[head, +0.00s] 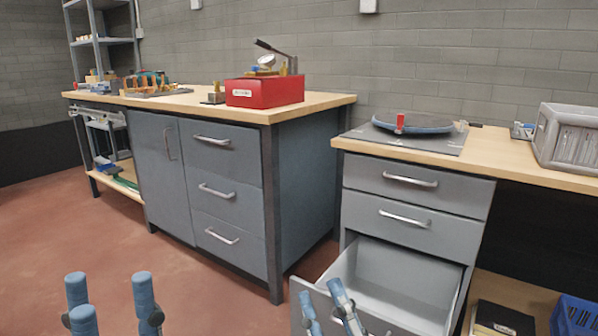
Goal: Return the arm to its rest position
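My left gripper (112,294) is at the lower left, with several blue fingers pointing up and spread apart. It is open and empty, with only the red floor behind it. My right gripper (322,295) is at the bottom centre, in front of the open bottom drawer (405,300). Two of its blue fingers show apart with nothing between them; the rest of it is cut off by the frame. Whether it touches the drawer front cannot be told. The drawer is pulled out and its visible inside looks empty.
A workbench (330,98) with a red box (265,91) and tools stands at the left. A second bench (500,158) holds a dark plate with a curved blue tool (415,124) and a grey crate (566,140). A blue crate (576,316) is at the lower right. The left floor is clear.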

